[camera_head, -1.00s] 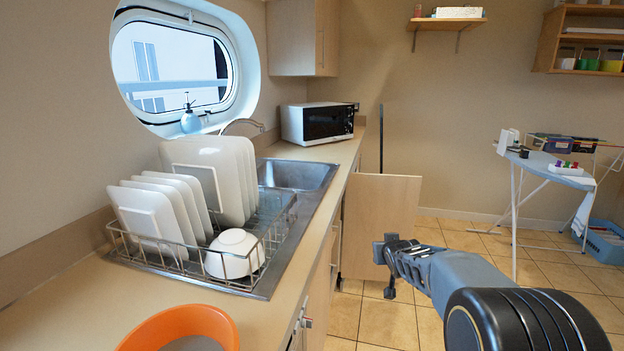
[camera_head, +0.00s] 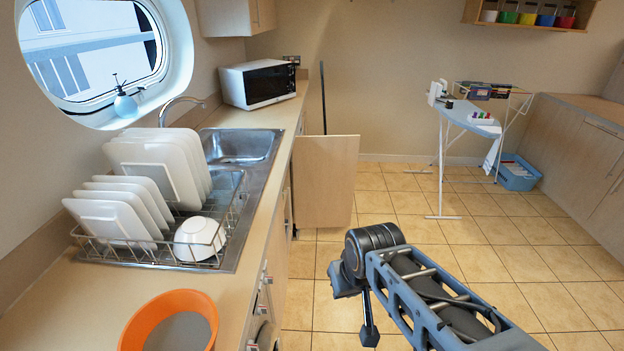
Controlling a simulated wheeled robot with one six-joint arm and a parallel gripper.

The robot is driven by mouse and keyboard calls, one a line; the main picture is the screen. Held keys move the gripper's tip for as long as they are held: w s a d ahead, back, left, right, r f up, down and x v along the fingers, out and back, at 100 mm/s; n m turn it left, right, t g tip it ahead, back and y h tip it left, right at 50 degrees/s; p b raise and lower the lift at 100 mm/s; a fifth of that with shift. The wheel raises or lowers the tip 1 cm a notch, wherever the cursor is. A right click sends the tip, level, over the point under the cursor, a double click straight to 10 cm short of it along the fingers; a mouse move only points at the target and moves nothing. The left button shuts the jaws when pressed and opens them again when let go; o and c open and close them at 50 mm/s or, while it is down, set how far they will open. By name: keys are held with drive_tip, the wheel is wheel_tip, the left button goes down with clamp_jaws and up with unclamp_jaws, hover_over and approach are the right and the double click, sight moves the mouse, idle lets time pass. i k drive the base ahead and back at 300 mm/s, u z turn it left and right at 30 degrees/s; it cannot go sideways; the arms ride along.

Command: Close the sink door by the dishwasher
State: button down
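The sink door (camera_head: 326,182), a pale wood panel, stands open. It sticks out from the counter front into the aisle, beyond the sink (camera_head: 240,146). A white-fronted appliance with knobs (camera_head: 264,312) shows at a steep angle under the near counter; I cannot tell if it is the dishwasher. My gripper (camera_head: 357,305) is at the end of my arm, low over the floor and nearer to me than the door. It looks apart from the door. Its fingers are partly hidden, and I cannot tell how far apart they are. I see nothing held.
A dish rack (camera_head: 165,255) with plates and a bowl stands on the counter by an orange bowl (camera_head: 172,318). A microwave (camera_head: 258,84) is at the far end. The tiled floor (camera_head: 440,250) is clear up to the ironing board (camera_head: 470,120).

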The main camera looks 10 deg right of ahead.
sight(325, 166)
drive_tip(key=k, duration=0.35)
drive_tip(key=z, duration=0.9)
drive_tip(key=i, duration=6.9)
drive_tip(key=u, duration=4.85)
